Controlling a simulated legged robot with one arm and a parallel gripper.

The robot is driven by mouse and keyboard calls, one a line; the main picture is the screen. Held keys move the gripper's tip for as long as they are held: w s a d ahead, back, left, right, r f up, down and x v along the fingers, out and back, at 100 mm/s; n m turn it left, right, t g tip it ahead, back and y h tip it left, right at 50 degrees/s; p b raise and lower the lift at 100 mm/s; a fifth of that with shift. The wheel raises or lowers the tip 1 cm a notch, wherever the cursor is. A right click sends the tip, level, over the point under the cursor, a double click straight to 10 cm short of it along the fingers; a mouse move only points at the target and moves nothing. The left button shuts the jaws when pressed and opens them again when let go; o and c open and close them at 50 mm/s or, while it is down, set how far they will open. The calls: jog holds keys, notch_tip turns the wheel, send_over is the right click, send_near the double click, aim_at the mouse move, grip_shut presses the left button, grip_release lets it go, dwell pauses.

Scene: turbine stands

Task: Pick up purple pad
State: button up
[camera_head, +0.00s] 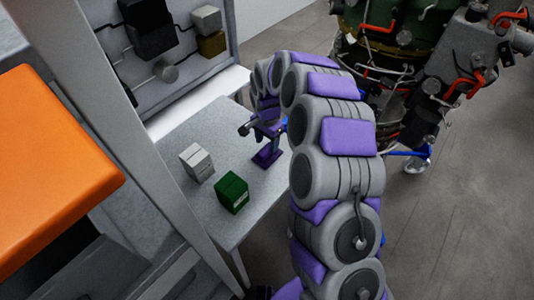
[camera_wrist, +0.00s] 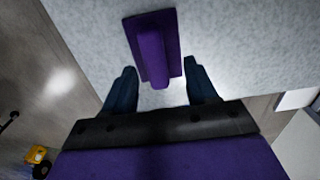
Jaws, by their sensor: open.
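The purple pad (camera_head: 267,157) lies on the grey table near its right edge in the head view. In the wrist view the purple pad (camera_wrist: 154,47) is a flat plate with a raised purple handle along its middle. My gripper (camera_head: 262,130) is just above the pad. In the wrist view my gripper (camera_wrist: 160,80) is open, with one dark finger on each side of the handle's near end. The fingers look apart from the handle. I cannot tell the exact height of the fingertips over the pad.
A white box (camera_head: 196,162) and a green box (camera_head: 232,192) stand on the table (camera_head: 215,140), left of the pad. A panel with dark and tan blocks (camera_head: 165,50) rises behind. An orange surface (camera_head: 55,165) is at left. A turbine (camera_head: 400,50) stands at back right.

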aim_at(267, 148)
jog(key=f, duration=0.4)
jog(key=shift+s, duration=0.25)
grip_shut()
